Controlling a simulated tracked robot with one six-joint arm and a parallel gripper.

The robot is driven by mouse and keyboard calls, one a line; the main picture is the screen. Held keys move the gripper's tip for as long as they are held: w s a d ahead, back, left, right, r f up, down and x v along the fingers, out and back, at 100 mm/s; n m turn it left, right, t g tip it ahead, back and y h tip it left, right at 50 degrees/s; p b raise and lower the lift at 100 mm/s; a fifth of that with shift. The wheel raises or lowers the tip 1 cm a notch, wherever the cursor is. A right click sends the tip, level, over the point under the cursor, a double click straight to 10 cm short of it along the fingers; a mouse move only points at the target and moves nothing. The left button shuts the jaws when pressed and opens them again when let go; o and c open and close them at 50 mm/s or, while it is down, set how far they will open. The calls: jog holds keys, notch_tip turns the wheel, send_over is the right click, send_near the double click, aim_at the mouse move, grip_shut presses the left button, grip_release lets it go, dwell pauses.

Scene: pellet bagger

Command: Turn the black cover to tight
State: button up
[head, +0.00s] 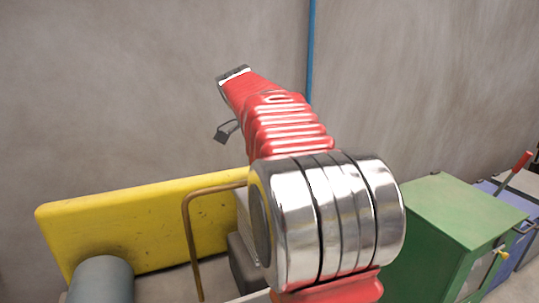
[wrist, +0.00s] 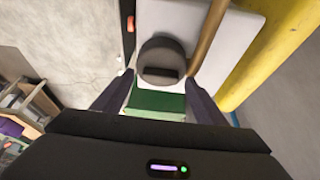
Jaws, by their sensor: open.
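The black cover (wrist: 162,52) shows in the wrist view as a dark, rounded piece with a blacker bar across its near side. It sits against a pale panel (wrist: 222,45). My gripper (wrist: 160,76) is open, with one dark finger on each side of the picture and the cover between and just beyond the tips. No touch shows, and I cannot tell the depth gap. The cover's turn position is not readable. In the head view my red and chrome arm fills the middle, and the gripper's jaws cannot be made out there.
A brass pipe (head: 187,235) stands close beside the panel, in front of a yellow beam (head: 130,222). The pipe also shows right of the cover in the wrist view (wrist: 208,42). A green cabinet (head: 445,215) stands at right. A grey cylinder (head: 102,280) is at lower left.

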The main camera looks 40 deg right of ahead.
jog(key=v, duration=1.3)
dwell(0.4)
jog(key=w+f+n+t, duration=0.1)
jog(key=w+f+n, duration=0.3)
jog(key=f+n, duration=0.25)
jog(key=s+a+f+n+t+y, duration=0.1)
jog(key=s+a+f+n+t, duration=0.1)
jog(key=a+f+n, duration=0.45)
jog(key=s+a+f+n+t+y, duration=0.1)
jog(key=s+a+f+n, duration=0.3)
jog(key=s+a, duration=0.5)
jog(key=s+a+f+n+t+y, duration=0.2)
jog(key=s+a+f+n+t, duration=0.1)
jog(key=s+a+f, duration=0.4)
jog(key=shift+s+a+n, duration=0.7)
jog(key=shift+s+a, duration=0.7)
jog(key=shift+s, duration=0.6)
